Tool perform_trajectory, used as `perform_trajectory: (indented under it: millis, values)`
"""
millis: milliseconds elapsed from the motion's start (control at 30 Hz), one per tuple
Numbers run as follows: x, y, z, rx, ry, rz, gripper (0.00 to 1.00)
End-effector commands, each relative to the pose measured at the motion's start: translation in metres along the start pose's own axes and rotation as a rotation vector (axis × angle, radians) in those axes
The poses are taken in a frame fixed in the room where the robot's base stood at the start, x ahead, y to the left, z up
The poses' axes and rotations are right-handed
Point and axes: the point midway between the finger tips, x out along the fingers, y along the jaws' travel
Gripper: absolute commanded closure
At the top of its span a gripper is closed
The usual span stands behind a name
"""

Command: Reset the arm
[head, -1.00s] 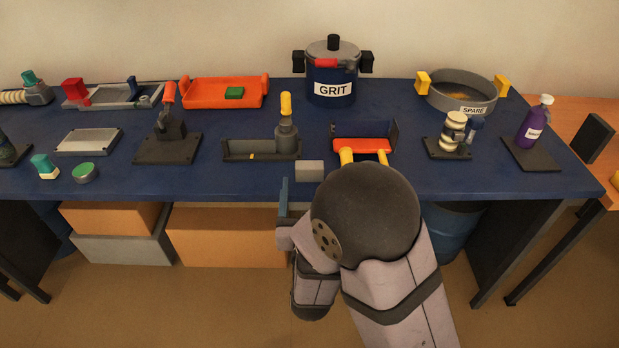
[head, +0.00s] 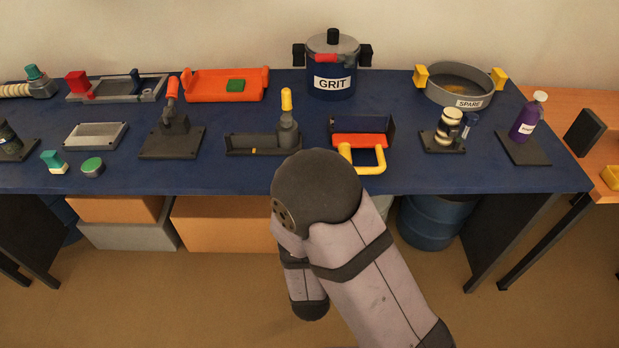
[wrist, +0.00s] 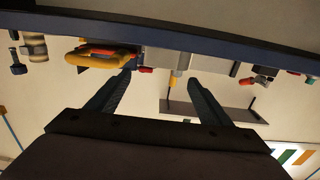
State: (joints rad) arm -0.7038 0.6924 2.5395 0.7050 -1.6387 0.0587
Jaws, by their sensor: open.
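My arm (head: 330,215) reaches up from the bottom of the head view, its dark rounded joint at the bench's front edge. My gripper is hidden behind it there. In the wrist view my gripper (wrist: 160,80) shows two dark fingers spread apart, with nothing between them. That view is upside down, with the bench edge along the top and the wall below. The yellow-handled orange tool (head: 361,150) sits in its dark holder just right of my arm in the head view. It also shows in the wrist view as a yellow loop (wrist: 96,58), left of the fingers.
The blue bench (head: 220,182) carries a GRIT pot (head: 332,84), a SPARE sieve (head: 450,88), an orange tray (head: 222,90), a grey stand with a yellow handle (head: 287,125) and a purple bottle (head: 525,122). Cardboard boxes (head: 225,222) and a blue barrel (head: 435,220) stand underneath.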

Motion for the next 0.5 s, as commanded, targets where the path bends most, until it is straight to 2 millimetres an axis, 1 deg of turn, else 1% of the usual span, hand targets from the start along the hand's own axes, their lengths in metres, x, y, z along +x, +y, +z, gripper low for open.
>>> perform_trajectory:
  millis: [133,267,367,467,500]
  values:
    - [0.000,0.000,-0.001,0.001,-0.001,0.000,0.27]
    - [0.007,0.002,-0.007,0.008,-0.027,0.003,0.27]
    - [0.019,0.004,-0.015,0.015,-0.074,0.001,0.27]
    - [0.034,0.008,-0.028,0.017,-0.144,-0.011,0.27]
    - [0.040,0.009,-0.035,0.012,-0.175,-0.021,0.27]
